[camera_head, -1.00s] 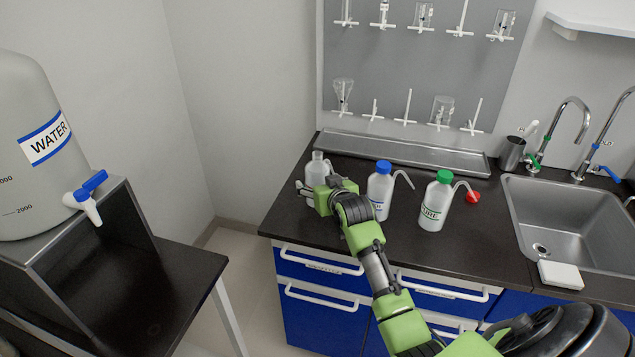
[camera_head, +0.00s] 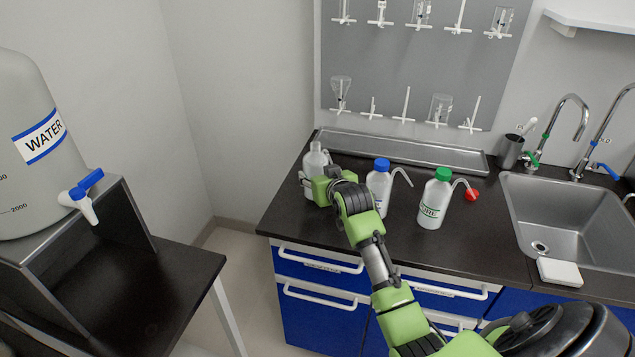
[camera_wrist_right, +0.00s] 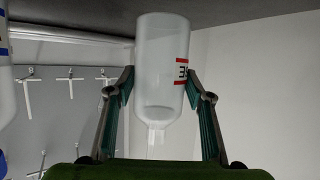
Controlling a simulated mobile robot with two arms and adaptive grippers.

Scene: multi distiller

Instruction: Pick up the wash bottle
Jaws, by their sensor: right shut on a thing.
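The wash bottle (camera_head: 314,158) is whitish, translucent and without a cap, at the left end of the dark counter. My right gripper (camera_head: 319,187) is shut on it, coming from the front. In the right wrist view the bottle (camera_wrist_right: 161,75) shows neck down, with part of a red label, and the two fingers (camera_wrist_right: 160,98) lie on either side of it. Whether its base touches the counter is hard to tell. My left gripper is not in view.
Right of the held bottle stand a blue-capped bottle (camera_head: 379,187) and a green-capped bottle (camera_head: 435,201). A red cap (camera_head: 472,194) lies beside them. A metal tray (camera_head: 405,150) runs along the back; the sink (camera_head: 575,225) is at right. The front counter (camera_head: 290,220) is clear.

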